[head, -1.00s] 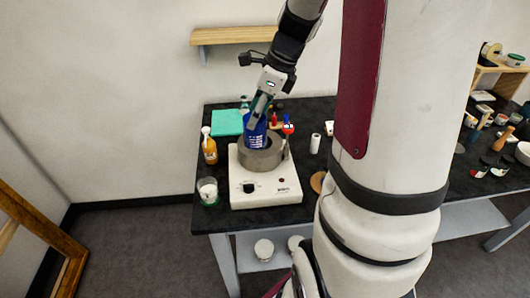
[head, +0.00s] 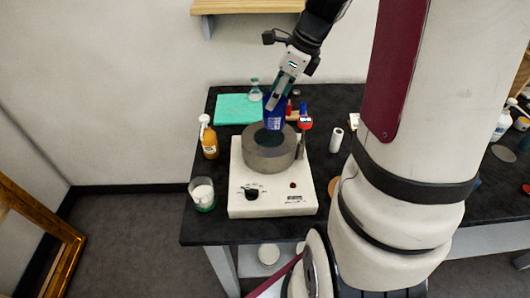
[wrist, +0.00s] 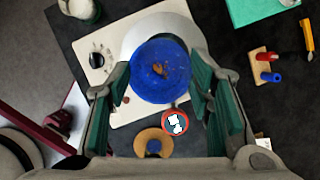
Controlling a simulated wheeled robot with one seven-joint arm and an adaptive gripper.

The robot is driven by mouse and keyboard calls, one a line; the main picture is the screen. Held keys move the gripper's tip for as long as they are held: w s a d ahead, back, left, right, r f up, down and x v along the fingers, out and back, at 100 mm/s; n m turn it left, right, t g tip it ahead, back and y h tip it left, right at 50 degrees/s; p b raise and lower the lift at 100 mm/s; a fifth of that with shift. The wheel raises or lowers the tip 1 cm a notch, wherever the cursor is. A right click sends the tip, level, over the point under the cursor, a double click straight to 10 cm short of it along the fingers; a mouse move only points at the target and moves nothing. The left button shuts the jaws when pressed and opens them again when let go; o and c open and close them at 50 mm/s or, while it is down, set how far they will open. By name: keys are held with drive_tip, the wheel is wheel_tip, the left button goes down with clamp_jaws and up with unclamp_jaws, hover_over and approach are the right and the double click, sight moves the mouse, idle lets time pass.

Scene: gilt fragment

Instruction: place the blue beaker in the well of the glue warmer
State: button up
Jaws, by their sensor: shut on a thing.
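The blue beaker (head: 273,112) is held in my gripper (head: 275,100) above the back of the glue warmer (head: 256,190). The warmer is a white box with a black knob and a grey round collar (head: 262,160) around a dark well. In the head view the beaker's lower end is close over the well opening, and the well's inside shows dark below it. In the wrist view the beaker (wrist: 161,72) is seen from above between my two green-padded fingers, with brown bits inside. It covers most of the collar, so I cannot tell its exact offset from the well.
An orange bottle (head: 209,142) and a white-filled glass (head: 202,194) stand left of the warmer. A teal mat (head: 232,108) lies behind. A red-topped item (head: 304,124) stands close to the collar's right. A white cylinder (head: 336,140) is farther right.

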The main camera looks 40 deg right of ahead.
sight(272, 129)
drive_tip(key=shift+w+f+b, duration=0.75)
drive_tip(key=shift+w+f, duration=0.15)
drive_tip(key=shift+f, duration=5.2)
drive_tip(key=shift+b, duration=0.3)
drive_tip(key=shift+f, duration=0.2)
drive_tip(key=o, duration=1.5)
drive_tip(key=shift+r, duration=0.1)
